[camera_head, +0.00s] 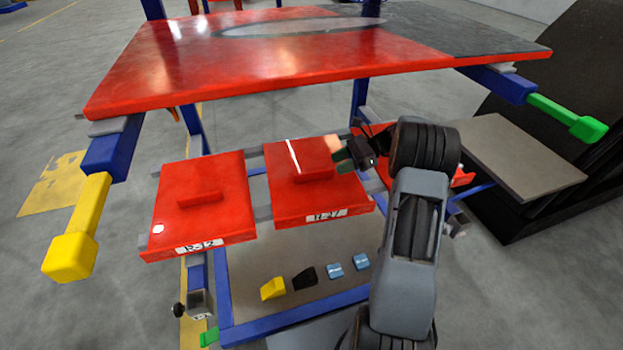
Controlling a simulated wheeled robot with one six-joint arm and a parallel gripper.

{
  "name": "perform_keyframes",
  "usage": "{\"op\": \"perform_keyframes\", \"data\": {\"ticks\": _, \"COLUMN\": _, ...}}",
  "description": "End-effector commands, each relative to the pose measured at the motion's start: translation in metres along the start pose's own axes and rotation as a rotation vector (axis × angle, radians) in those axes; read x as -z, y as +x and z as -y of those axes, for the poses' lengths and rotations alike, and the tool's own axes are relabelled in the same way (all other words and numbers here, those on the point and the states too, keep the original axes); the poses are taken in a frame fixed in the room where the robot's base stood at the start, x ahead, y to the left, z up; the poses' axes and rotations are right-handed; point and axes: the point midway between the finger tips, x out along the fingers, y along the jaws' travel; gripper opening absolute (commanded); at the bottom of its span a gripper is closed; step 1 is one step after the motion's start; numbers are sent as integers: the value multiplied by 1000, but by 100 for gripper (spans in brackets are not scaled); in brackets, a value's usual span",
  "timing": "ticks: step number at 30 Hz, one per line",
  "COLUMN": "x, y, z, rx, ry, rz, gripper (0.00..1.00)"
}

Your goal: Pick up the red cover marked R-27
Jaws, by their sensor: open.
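The red cover marked R-27 (290,203) lies in the middle of the rack's lower level. It is a flat plate with a raised bar-like handle (313,175), a white streak along its upper part and a label on its front edge. My gripper (339,156) is open and empty, by the cover's upper right corner, to the right of and beyond the handle. Its height above the cover is hard to tell. My arm comes up from the lower right.
Red cover R-12 (180,220) lies to the left. Another red cover is partly hidden behind my arm. A large red panel (280,62) overhangs the rear. Yellow (75,245) and green (560,115) handles stick out at the sides. Small blocks (304,278) lie below. A grey board (515,160) is at right.

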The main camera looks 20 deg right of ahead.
Motion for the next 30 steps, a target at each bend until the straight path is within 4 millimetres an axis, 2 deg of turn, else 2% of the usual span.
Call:
{"op": "perform_keyframes", "data": {"ticks": 7, "x": 0, "y": 16, "z": 0, "rx": -3, "ry": -1, "rz": 0, "gripper": 43}}
{"op": "perform_keyframes", "data": {"ticks": 18, "x": -1, "y": 61, "z": -2, "rx": -5, "ry": -1, "rz": -1, "gripper": 43}}
{"op": "perform_keyframes", "data": {"ticks": 28, "x": -3, "y": 64, "z": -2, "rx": -3, "ry": -1, "rz": -1, "gripper": 43}}
{"op": "perform_keyframes", "data": {"ticks": 30, "x": -3, "y": 64, "z": -2, "rx": -3, "ry": -1, "rz": -1, "gripper": 37}}
